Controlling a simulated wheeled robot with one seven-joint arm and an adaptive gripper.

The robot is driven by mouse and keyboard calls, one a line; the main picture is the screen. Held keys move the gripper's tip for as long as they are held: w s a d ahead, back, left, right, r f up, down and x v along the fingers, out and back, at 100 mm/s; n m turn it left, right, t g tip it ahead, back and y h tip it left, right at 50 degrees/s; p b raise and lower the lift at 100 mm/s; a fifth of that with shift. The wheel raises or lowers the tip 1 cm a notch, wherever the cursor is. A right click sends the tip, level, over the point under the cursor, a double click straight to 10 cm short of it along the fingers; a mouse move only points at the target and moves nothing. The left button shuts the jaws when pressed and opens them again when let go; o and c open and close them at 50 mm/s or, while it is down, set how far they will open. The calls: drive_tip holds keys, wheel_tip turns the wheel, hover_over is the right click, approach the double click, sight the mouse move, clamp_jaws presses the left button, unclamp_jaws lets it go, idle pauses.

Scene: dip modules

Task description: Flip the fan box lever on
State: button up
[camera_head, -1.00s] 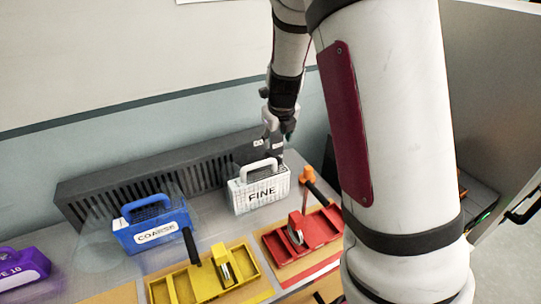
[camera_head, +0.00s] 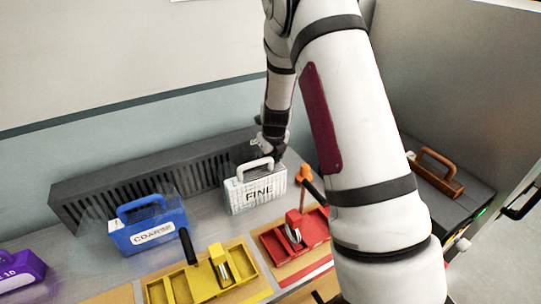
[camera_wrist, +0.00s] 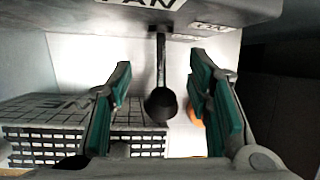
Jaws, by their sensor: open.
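In the wrist view the fan box (camera_wrist: 225,12) is a grey box across the top, with part of a FAN label showing. Its lever (camera_wrist: 161,100) is a thin dark rod with a round black knob, pointing down from the box. My gripper (camera_wrist: 161,66) is open, with one green-padded finger on each side of the lever and a gap visible on both sides. In the head view my gripper (camera_head: 270,147) is behind the white FINE module, near the slotted vent. The lever cannot be made out in the head view.
The white FINE module (camera_head: 240,197) stands just in front of my gripper. A blue COARSE module (camera_head: 140,238), a purple module (camera_head: 20,272), a yellow tray (camera_head: 205,283) and a red tray (camera_head: 270,243) share the bench. A dark box with a brown handle (camera_head: 435,170) is at right.

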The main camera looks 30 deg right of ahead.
drive_tip(key=shift+c, duration=0.6)
clamp_jaws()
drive_tip(key=shift+w+a, duration=0.1)
drive_tip(key=shift+w+a+r+g+b, duration=0.1)
drive_tip(key=shift+w+r+g+b, duration=0.2)
drive_tip(key=shift+r+g+b, duration=0.5)
drive_tip(key=shift+f, duration=0.3)
drive_tip(key=shift+o, duration=0.6)
unclamp_jaws()
drive_tip(key=shift+a, duration=0.1)
